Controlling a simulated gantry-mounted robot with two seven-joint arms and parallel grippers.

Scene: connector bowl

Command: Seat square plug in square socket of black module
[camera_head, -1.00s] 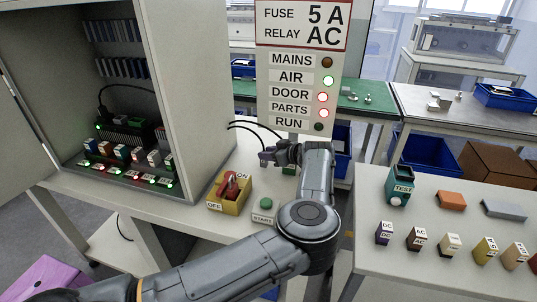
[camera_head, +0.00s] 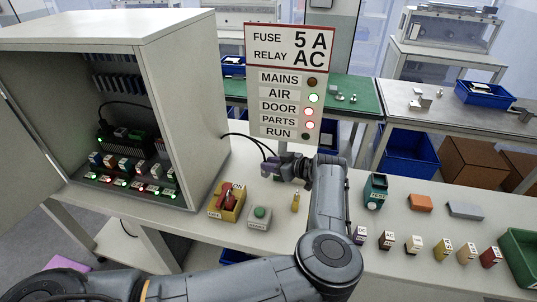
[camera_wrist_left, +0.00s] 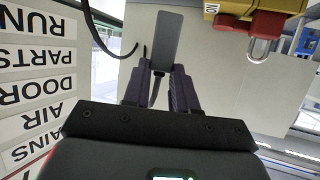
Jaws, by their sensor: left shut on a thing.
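My left gripper (camera_head: 280,165) is above the bench, in front of the sign and to the right of the cabinet. In the left wrist view, my left gripper (camera_wrist_left: 160,85) is shut on a dark grey rectangular plug (camera_wrist_left: 163,40), which extends beyond the fingertips. A black cable shows beside it. The black module (camera_head: 124,145) is inside the open cabinet at the left, with a green light and a cable on top. The plug is well apart from the module. The square socket is too small to make out. My right gripper is not in view.
The cabinet's side wall (camera_head: 182,115) stands between my left gripper and the module. A yellow switch box (camera_head: 228,202) with a red lever and a start button box (camera_head: 259,217) are on the bench. Labelled blocks and a teal tester (camera_head: 375,191) stand at the right.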

